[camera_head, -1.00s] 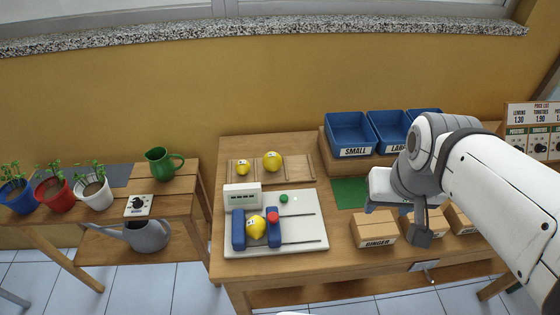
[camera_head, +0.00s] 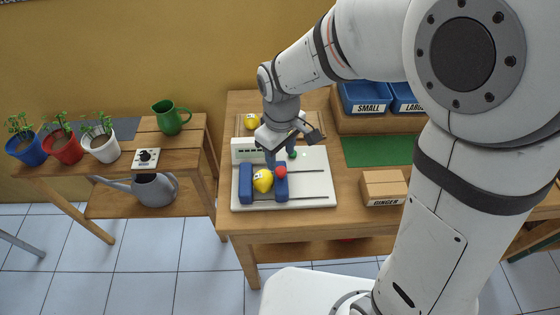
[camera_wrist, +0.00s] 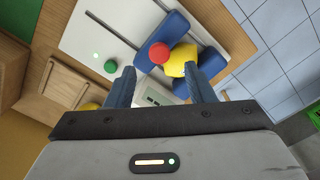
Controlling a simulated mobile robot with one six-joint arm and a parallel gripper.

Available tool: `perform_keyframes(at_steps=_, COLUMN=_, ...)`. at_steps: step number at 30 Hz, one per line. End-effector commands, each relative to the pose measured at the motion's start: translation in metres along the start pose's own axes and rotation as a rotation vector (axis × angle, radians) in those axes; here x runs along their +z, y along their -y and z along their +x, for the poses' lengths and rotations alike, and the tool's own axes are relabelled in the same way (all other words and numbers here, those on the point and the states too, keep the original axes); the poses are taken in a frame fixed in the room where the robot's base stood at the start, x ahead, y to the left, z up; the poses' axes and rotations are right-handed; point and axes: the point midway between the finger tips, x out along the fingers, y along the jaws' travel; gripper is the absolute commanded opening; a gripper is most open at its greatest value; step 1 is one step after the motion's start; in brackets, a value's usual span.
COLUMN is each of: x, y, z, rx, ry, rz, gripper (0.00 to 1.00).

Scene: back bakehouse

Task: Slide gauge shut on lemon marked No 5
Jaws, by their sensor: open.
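The gauge is a white board (camera_head: 310,180) with two blue jaws on the wooden table. A yellow lemon (camera_head: 263,181) with a small, unreadable label lies between the left jaw (camera_head: 246,184) and the sliding right jaw (camera_head: 281,188), close to both. A red knob (camera_head: 281,171) tops the right jaw. My gripper (camera_head: 280,156) is open and empty above the back of the gauge, near the knob. In the wrist view my gripper (camera_wrist: 161,82) has fingers spread, with the red knob (camera_wrist: 159,53) and lemon (camera_wrist: 182,60) beyond them.
A green button (camera_head: 292,154) and a white display box (camera_head: 243,150) are on the gauge. Another lemon (camera_head: 251,122) sits on a wooden rack behind. Blue bins (camera_head: 366,97) and a ginger box (camera_head: 383,187) stand right. A side table with pots stands left.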

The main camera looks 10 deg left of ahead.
Motion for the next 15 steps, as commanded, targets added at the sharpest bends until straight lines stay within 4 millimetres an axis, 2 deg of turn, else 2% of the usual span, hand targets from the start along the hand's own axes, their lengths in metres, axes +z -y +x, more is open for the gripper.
perform_keyframes(at_steps=3, x=0.001, y=0.000, z=0.021, rx=-0.002, ry=0.004, rz=0.001, gripper=0.48)
perform_keyframes(at_steps=7, x=0.001, y=0.000, z=0.039, rx=-0.001, ry=0.003, rz=0.001, gripper=0.48)
perform_keyframes(at_steps=15, x=0.001, y=0.000, z=0.054, rx=0.000, ry=0.000, rz=0.001, gripper=0.48)
